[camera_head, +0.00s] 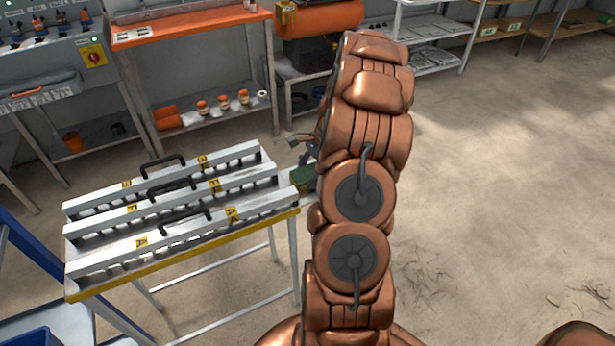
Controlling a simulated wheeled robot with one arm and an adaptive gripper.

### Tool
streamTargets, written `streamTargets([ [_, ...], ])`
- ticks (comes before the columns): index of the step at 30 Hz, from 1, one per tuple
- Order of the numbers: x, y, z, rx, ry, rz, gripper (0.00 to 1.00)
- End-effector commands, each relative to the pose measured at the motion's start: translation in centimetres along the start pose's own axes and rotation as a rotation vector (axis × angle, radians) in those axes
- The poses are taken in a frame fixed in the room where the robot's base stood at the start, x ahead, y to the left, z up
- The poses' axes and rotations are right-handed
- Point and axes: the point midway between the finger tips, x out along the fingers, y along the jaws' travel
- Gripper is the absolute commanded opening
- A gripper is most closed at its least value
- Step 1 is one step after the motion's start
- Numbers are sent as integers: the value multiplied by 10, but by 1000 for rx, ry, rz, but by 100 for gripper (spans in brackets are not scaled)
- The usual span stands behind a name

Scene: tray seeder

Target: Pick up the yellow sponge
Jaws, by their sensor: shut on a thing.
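My gripper (301,152) is mostly hidden behind my copper arm, just past the right end of the table with the metal bars. Small parts of it show at the arm's left edge. It is shut on a small dark green block (302,175), which looks like the green side of the sponge.
A seeder table (190,256) with a yellow edge carries three long metal bars with black handles. An orange-topped bench (190,28) stands behind, with jars (223,103) on its lower shelf. Metal shelves (430,58) stand at the back. The floor (510,190) on the right is clear.

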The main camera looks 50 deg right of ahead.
Motion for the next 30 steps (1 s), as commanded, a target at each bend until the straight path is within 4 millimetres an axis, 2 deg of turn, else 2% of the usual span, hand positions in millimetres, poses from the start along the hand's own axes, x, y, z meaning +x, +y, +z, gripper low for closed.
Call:
streamTargets([
  [2, 0, 0, 0, 0, 0, 0, 52],
  [11, -3, 0, 1, 0, 0, 0, 52],
  [20, -37, 0, 15, 0, 0, -1, 52],
  [30, -59, 56, -23, 5, -1, -4, 52],
])
